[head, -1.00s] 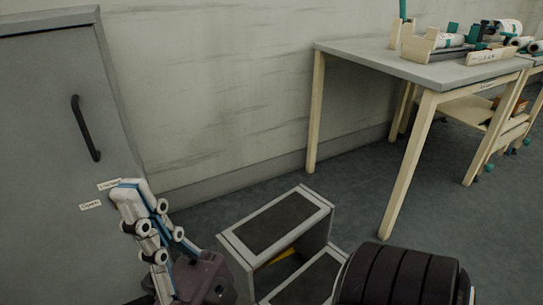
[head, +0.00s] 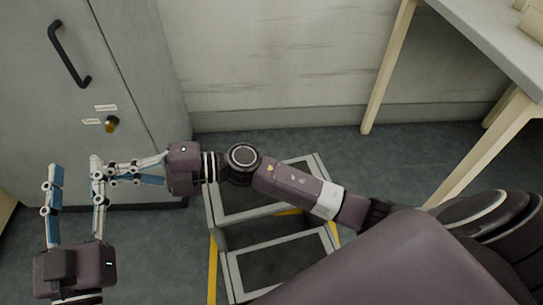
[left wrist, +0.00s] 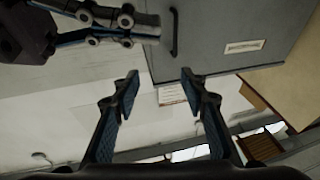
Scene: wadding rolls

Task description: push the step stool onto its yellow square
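The grey step stool (head: 233,263) with dark treads stands at lower middle in the head view, partly hidden behind my right arm. Yellow strips of the floor square (head: 212,268) show along its left side, at its right and through its opening. The front is out of frame, so I cannot tell the exact fit. My right gripper (head: 105,172) reaches left past the stool, above the floor, its fingers together and empty. My left gripper (head: 75,180) is open and empty at far left; its parted fingertips show in the left wrist view (left wrist: 159,79).
A grey cabinet (head: 130,50) with a black handle and a key in its lock stands at the left, behind my grippers. A pale-legged table (head: 490,35) stands at the right. Bare floor lies between the stool and the wall.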

